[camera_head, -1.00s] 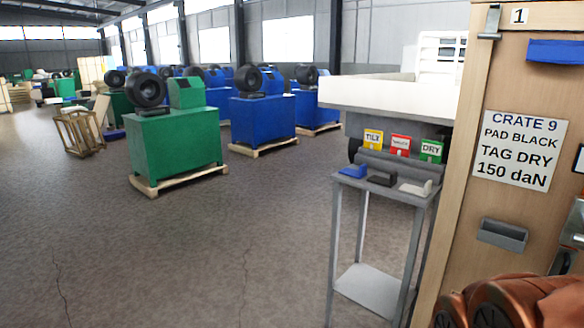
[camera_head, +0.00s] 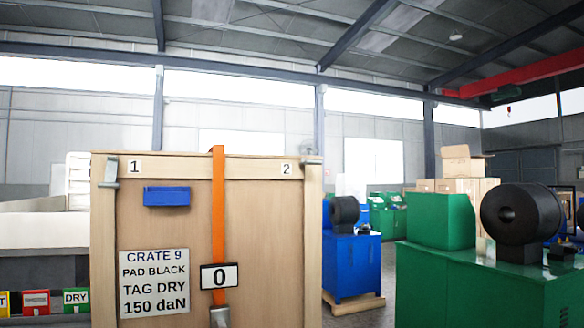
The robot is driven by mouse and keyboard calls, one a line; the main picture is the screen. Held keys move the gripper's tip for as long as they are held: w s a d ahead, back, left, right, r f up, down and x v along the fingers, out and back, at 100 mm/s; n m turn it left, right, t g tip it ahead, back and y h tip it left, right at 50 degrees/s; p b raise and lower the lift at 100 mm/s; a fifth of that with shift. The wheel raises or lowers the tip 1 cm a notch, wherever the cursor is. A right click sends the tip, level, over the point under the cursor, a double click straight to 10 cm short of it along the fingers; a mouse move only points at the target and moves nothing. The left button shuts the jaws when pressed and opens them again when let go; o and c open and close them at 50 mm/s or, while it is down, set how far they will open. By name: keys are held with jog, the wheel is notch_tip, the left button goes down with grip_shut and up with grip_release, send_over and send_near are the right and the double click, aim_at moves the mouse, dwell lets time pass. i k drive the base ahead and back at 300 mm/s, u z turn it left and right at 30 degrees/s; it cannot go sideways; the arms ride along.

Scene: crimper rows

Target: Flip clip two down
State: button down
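A wooden crate (camera_head: 265,240) stands close in front of me, with the numbers 1 and 2 on its top board. Clip two (camera_head: 312,160) is a small grey metal piece at the top right corner, beside the 2. Clip one (camera_head: 110,172) at the top left hangs down over the front. My gripper is not in view.
An orange strap (camera_head: 217,190) runs down the crate front past a display reading 0 (camera_head: 219,276) to a metal buckle (camera_head: 220,316). A blue holder (camera_head: 166,196) and a CRATE 9 sign (camera_head: 155,283) are on the front. Green (camera_head: 470,285) and blue (camera_head: 352,265) machines stand at right.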

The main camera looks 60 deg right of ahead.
aim_at(309, 163)
jog(key=z, duration=1.8)
jog(key=k, duration=0.6)
jog(key=u, duration=0.6)
jog(key=k, duration=0.75)
jog(key=z, duration=0.2)
jog(key=i, duration=0.45)
jog(key=z, duration=0.55)
jog(key=i, duration=1.3)
jog(key=u, duration=0.8)
